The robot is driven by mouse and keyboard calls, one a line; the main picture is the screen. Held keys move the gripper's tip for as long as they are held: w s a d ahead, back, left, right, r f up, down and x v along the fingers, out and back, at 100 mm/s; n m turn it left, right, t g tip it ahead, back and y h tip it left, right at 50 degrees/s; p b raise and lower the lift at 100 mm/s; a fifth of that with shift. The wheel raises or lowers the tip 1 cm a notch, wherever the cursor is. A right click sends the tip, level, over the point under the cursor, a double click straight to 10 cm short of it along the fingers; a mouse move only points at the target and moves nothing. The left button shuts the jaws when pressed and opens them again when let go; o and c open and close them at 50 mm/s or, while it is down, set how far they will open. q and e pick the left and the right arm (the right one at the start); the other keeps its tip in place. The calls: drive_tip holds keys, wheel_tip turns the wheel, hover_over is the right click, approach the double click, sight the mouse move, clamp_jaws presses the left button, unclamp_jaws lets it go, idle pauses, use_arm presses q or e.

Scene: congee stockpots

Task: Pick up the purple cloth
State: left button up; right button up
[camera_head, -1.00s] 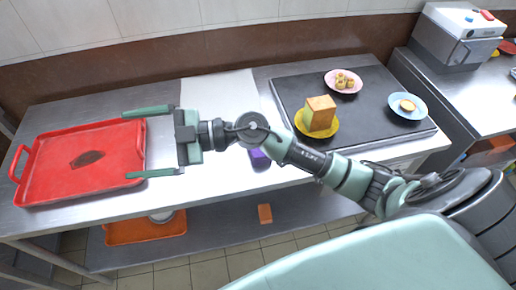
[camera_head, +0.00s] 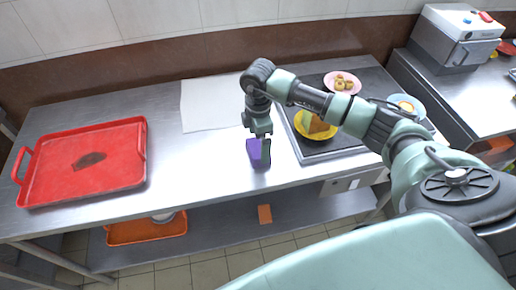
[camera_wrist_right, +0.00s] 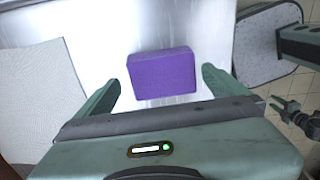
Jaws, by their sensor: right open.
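The purple cloth (camera_head: 256,152) is a small folded block on the steel counter, near its front edge. In the right wrist view the purple cloth (camera_wrist_right: 161,73) lies beyond and between the two fingers. My right gripper (camera_head: 262,150) points down over the cloth in the head view. In the right wrist view my right gripper (camera_wrist_right: 160,88) is open, with a finger to each side of the cloth and a gap to it. I cannot tell how far above the counter the fingertips are.
A red tray (camera_head: 120,178) lies at the left of the counter. A white sheet (camera_head: 205,108) lies behind the cloth. To the right, a dark board (camera_head: 310,152) holds plates of food, partly hidden by my right arm. The counter between tray and cloth is clear.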

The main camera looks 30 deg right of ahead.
sight(258, 146)
drive_tip(key=shift+a+f, duration=0.1)
drive_tip(key=shift+f, duration=1.5)
drive_tip(key=c, duration=1.2)
drive_tip(key=shift+r, duration=0.2)
wheel_tip(258, 146, up, 20)
drive_tip(key=b, duration=0.2)
drive_tip(key=shift+f, duration=0.15)
